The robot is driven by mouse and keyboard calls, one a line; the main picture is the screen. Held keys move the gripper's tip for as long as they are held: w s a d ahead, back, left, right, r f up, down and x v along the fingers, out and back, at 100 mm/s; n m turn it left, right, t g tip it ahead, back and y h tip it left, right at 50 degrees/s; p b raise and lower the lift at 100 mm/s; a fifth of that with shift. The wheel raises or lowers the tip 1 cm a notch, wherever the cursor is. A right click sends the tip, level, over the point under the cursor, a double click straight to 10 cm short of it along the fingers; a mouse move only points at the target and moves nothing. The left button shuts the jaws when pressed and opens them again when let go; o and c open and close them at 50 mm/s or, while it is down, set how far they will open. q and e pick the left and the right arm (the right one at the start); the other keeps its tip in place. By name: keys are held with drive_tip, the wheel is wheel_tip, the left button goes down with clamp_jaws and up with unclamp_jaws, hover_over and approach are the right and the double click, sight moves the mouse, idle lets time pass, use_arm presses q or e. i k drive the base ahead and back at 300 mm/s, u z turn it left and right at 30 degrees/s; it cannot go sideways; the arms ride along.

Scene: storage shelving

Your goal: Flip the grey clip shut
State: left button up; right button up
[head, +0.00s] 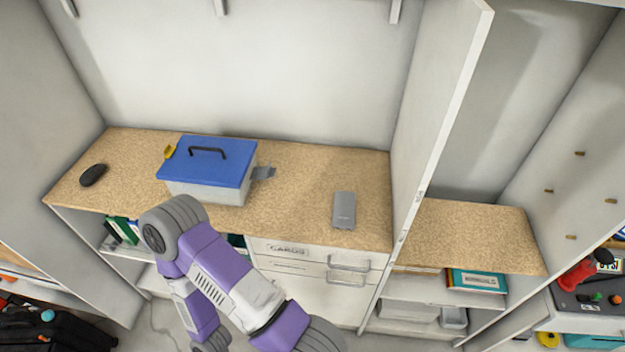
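A box with a blue lid (207,160) and a light grey body (205,192) stands on the speckled worktop, left of centre. The lid sits on the box, with a dark handle (208,152) on top. The grey clip (263,172) is on the box's right side and sticks outward, away from the wall of the box. A yellow clip (170,151) shows at the lid's left edge; I cannot tell its exact position. One of my purple and grey arms reaches up in front of the box, its bend close to the box's front left. Neither gripper is in view.
A black mouse-like object (93,175) lies left of the box and a flat grey device (344,210) lies to its right. The worktop (300,185) between is clear. A tall white panel (440,110) stands at the right. Drawers with handles (348,263) are below.

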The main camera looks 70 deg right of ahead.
sight(263, 173)
drive_tip(key=k, duration=0.3)
drive_tip(key=z, duration=0.9)
